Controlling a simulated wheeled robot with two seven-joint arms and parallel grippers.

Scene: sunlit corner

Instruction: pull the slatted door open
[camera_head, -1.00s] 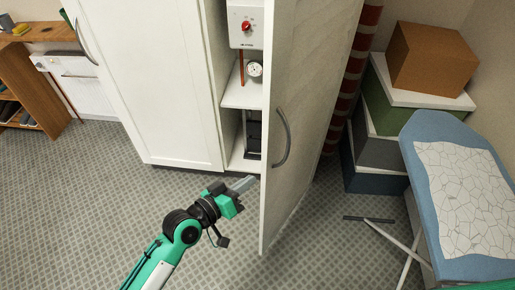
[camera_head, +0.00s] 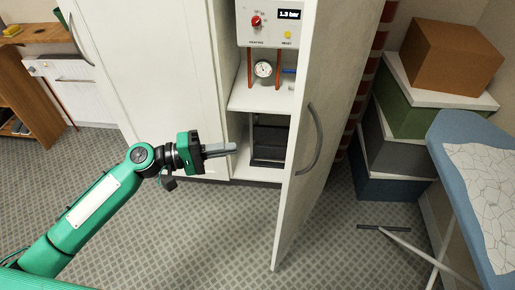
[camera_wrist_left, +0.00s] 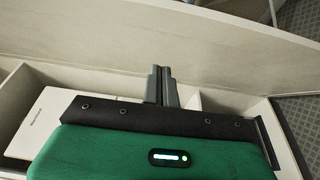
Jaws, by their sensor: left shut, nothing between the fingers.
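The door (camera_head: 338,85) of the white cabinet stands part open, with its handle face turned to the right; its surface looks plain, with no clear slats. Its curved grey handle (camera_head: 314,140) is near the free edge. My left gripper (camera_head: 221,150) is shut and empty, left of the door's free edge and in front of the cabinet opening. In the left wrist view its closed fingers (camera_wrist_left: 162,86) point toward a long pale panel, probably the door's inner side (camera_wrist_left: 165,35); contact cannot be told. My right gripper is not in view.
The other cabinet door (camera_head: 150,80) is shut, left of the opening. Inside are a control box (camera_head: 270,32), a gauge (camera_head: 263,69) and a dark object (camera_head: 270,140). Stacked boxes (camera_head: 450,57) and an ironing board (camera_head: 462,135) stand at the right.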

